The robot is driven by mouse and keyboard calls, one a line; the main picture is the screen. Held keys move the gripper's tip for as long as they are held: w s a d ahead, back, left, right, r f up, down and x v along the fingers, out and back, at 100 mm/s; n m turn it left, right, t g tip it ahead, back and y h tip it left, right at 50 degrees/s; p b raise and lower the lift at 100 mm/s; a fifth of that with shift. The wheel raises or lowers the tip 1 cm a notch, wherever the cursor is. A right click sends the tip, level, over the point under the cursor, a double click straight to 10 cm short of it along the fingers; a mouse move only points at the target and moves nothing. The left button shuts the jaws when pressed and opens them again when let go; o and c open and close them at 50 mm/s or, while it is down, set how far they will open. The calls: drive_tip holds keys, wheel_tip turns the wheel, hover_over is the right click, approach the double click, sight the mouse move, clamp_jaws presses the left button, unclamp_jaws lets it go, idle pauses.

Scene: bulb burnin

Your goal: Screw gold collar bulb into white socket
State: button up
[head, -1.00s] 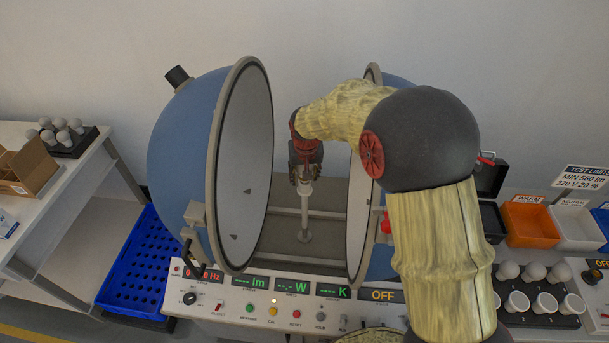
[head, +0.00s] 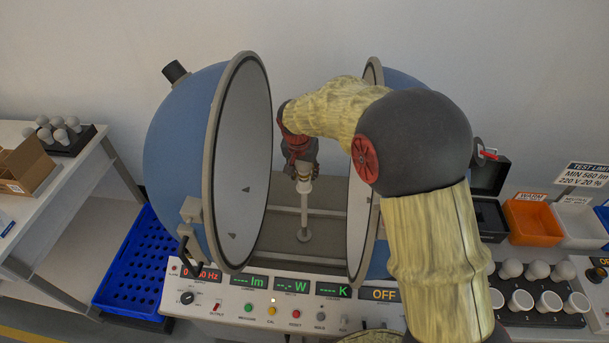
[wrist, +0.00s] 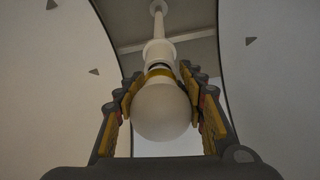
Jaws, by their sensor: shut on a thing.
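The bulb (wrist: 162,110) has a white globe and a gold collar (wrist: 160,73), seen in the wrist view. My gripper (wrist: 163,100) is shut on its globe, with a finger on each side. The white socket (wrist: 158,50) tops a thin white post, just beyond the collar in the wrist view. The bulb's base is in line with the socket; a dark band shows between collar and socket, and I cannot tell how deep the base sits. In the head view my gripper (head: 303,170) points down over the white socket (head: 304,186), between the open sphere halves, and mostly hides the bulb.
The blue sphere's left half (head: 180,150) and right half (head: 400,85) stand close on both sides of my arm. A control panel (head: 270,295) runs along the front. Bulb racks (head: 545,300), an orange bin (head: 531,222) and a white bin (head: 578,228) are at right.

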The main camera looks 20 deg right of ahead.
drive_tip(key=m+b, duration=0.1)
drive_tip(key=m, duration=0.3)
drive_tip(key=shift+a+f+g+h+b, duration=0.1)
drive_tip(key=shift+f+g+h+b, duration=0.05)
drive_tip(key=shift+g+h+b, duration=0.2)
drive_tip(key=m+g, duration=0.1)
drive_tip(key=m, duration=0.4)
drive_tip(key=shift+h+b, duration=0.25)
drive_tip(key=shift+b, duration=0.05)
drive_tip(key=m+g, duration=0.1)
drive_tip(key=m, duration=0.2)
drive_tip(key=m+g+p, duration=0.1)
drive_tip(key=m, duration=0.1)
drive_tip(key=shift+m, duration=0.4)
drive_tip(key=m, duration=0.3)
drive_tip(key=shift+m+g+p, duration=0.35)
drive_tip(key=shift+m, duration=0.05)
drive_tip(key=o, duration=1.1)
